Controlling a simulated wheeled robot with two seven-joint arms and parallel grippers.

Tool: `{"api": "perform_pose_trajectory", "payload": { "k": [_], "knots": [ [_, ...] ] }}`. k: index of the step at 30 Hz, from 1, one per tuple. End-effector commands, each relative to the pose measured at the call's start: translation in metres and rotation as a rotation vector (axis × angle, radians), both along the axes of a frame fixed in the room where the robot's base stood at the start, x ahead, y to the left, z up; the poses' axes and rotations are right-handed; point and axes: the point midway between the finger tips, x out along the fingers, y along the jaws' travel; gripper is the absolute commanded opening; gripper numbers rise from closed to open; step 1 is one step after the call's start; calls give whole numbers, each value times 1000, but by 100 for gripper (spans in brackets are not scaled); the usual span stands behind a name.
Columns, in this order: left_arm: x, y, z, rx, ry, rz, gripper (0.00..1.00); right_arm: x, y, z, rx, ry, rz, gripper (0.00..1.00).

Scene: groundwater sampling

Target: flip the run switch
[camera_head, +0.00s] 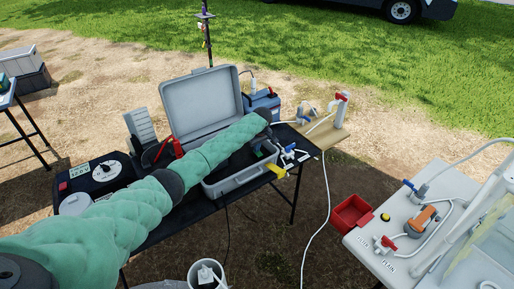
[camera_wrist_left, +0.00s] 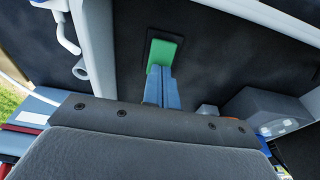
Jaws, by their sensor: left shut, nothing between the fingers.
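My left arm reaches across the open grey case (camera_head: 240,182) on the black table. Its gripper (camera_head: 266,141) points down at the case's right end, small and partly hidden behind the wrist. In the left wrist view the blue fingers (camera_wrist_left: 160,76) are together with nothing between them. Their tips are at a green rectangular piece (camera_wrist_left: 164,50) in a dark frame on a black panel. This looks like the run switch; whether the tips touch it, and which way it is tilted, I cannot tell. My right gripper is not in view.
The case's lid (camera_head: 203,103) stands open behind my arm. A black instrument with a dial (camera_head: 103,170) is on the table's left. A wooden board (camera_head: 333,134) with valves is at the right end. A red bin (camera_head: 351,214) sits by the pale right table (camera_head: 405,262).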

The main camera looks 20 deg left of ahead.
Motion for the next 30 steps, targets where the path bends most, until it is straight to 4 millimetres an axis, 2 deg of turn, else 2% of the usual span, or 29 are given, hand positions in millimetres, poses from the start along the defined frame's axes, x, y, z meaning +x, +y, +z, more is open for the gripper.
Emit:
{"api": "perform_pose_trajectory", "payload": {
  "k": [5, 9, 13, 30],
  "knots": [
    [3, 3, -7, -64, 49, 4, 0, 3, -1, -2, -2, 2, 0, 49],
    [2, 3, -7, -60, 50, 0, 0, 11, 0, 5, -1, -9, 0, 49],
    [1, 2, -8, -60, 50, 1, 0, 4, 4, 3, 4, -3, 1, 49],
    [-10, -11, -8, -61, 54, 0, 0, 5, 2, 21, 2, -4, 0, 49]
  ]
}}
